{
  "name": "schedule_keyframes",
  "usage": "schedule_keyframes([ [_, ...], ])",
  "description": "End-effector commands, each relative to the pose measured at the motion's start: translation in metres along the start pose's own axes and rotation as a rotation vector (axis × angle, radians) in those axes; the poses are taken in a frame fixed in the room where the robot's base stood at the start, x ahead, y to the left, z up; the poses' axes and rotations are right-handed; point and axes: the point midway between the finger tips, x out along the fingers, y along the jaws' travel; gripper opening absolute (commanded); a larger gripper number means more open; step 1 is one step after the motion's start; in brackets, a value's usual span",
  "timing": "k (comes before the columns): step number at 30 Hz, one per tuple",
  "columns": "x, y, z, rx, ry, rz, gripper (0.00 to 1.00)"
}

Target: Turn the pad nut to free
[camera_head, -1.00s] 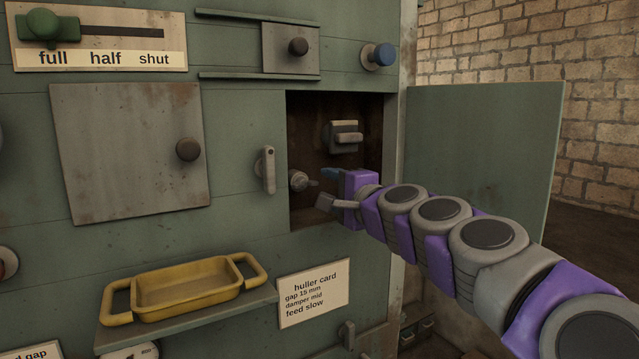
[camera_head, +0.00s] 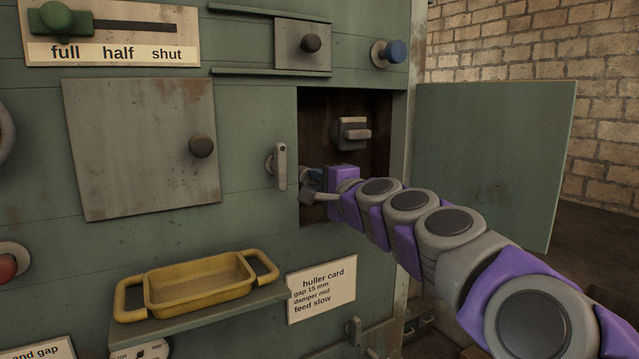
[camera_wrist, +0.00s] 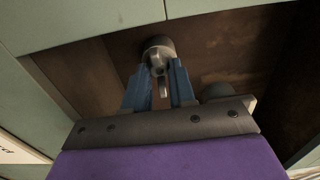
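The pad nut (camera_wrist: 158,48) is a grey round knob with a small wing, set inside the open recess of the green machine. In the wrist view it lies at the tips of my blue fingers, one finger on each side, with the wing between them. A gap shows between the wing and the fingers; contact at the tips cannot be told. My gripper (camera_wrist: 160,75) is open. In the head view my gripper (camera_head: 312,184) reaches into the recess's lower left and mostly hides the nut.
A grey block with a handle (camera_head: 352,133) sits higher in the recess (camera_head: 335,105). A lever latch (camera_head: 280,165) stands just left of the opening. The open green door (camera_head: 490,160) is on the right. A yellow tray (camera_head: 198,286) rests on a shelf below.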

Motion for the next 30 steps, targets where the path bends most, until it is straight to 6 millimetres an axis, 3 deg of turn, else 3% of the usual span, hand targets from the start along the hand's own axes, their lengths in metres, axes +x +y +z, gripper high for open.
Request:
schedule_keyframes([
  [7, 0.0016, 0.0012, -0.0006, 0.001, -0.002, 0.002, 0.00],
  [20, 0.0019, 0.0049, -0.0023, -0.072, 0.001, 0.003, 0.00],
  [30, 0.0014, 0.0080, -0.0035, -0.337, 0.002, 0.002, 0.00],
])
